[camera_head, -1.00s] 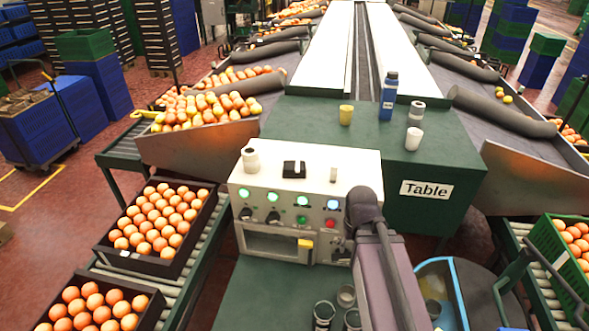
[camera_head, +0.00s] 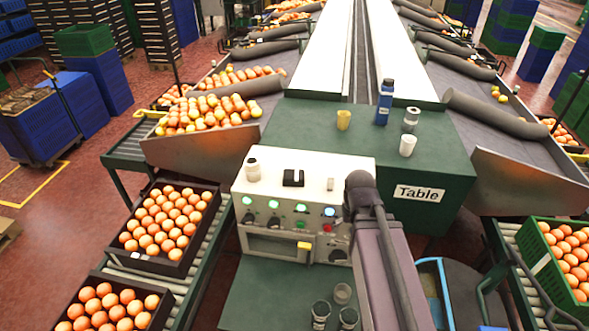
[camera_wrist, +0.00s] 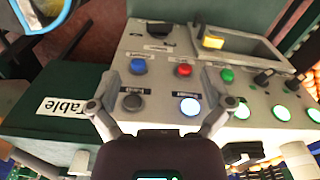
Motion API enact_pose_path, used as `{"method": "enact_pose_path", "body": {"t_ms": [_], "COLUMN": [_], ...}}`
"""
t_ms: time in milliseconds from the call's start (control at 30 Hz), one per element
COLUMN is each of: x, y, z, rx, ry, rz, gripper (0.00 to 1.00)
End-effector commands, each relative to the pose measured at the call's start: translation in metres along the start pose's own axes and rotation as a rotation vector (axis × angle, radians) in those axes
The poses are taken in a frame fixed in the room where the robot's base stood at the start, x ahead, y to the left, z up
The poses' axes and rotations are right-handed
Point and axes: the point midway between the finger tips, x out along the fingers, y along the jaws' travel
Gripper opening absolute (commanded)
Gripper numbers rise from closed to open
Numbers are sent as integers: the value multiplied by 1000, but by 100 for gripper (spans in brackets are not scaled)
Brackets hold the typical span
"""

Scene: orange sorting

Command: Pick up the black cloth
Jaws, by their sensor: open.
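No black cloth can be made out for certain. A small black item (camera_head: 293,178) lies on top of the white control box (camera_head: 345,166) in the head view; I cannot tell whether it is cloth. A black shape (camera_wrist: 241,152) also shows at the lower right of the wrist view. My gripper (camera_wrist: 161,100) is open and empty in the wrist view, its two fingers spread in front of the control panel with its buttons and lit lamps. In the head view my arm covers the right part of the box and hides the gripper.
A white bottle (camera_head: 253,169) stands on the box. Crates of oranges (camera_head: 128,262) stand left; a green crate (camera_head: 530,240) stands right.

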Motion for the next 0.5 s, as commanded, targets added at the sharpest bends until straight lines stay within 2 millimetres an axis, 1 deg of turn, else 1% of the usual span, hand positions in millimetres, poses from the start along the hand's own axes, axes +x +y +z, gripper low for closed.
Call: {"method": "enact_pose_path", "body": {"t_ms": [33, 500], "x": [-16, -84], "y": [0, -3], "z": [-2, -18], "rx": [-1, -39], "ry": [2, 21], "rz": [0, 0], "gripper": [100, 100]}}
